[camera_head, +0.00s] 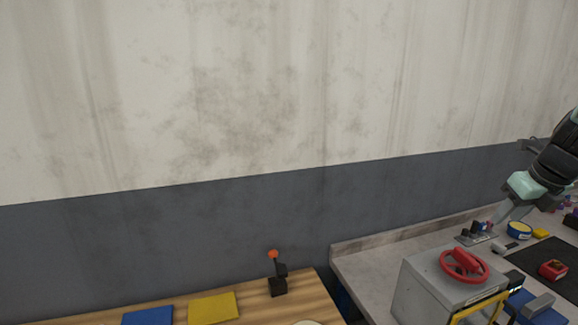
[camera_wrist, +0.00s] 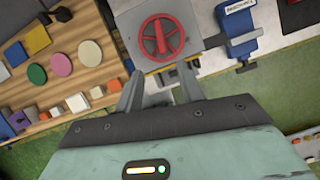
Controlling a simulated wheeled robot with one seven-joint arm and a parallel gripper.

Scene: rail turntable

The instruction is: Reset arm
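My gripper (camera_wrist: 158,82) shows in the wrist view with its two grey fingers apart and nothing visible between them. In the head view my arm reaches in from the right edge, and my gripper (camera_head: 503,212) points down and left over the grey bench. A grey box with a red handwheel (camera_wrist: 163,36) lies ahead of the fingertips in the wrist view. The same red handwheel (camera_head: 464,265) sits on top of the box in the head view, below and left of my gripper, which appears apart from it.
A wooden table (camera_head: 258,310) holds an orange-knobbed lever (camera_head: 277,273), a blue square (camera_head: 148,315) and a yellow square (camera_head: 213,307). A blue vise (camera_wrist: 238,30) stands beside the box. A black mat (camera_head: 540,263) bears a red item (camera_head: 553,269). A wall (camera_head: 200,240) runs behind.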

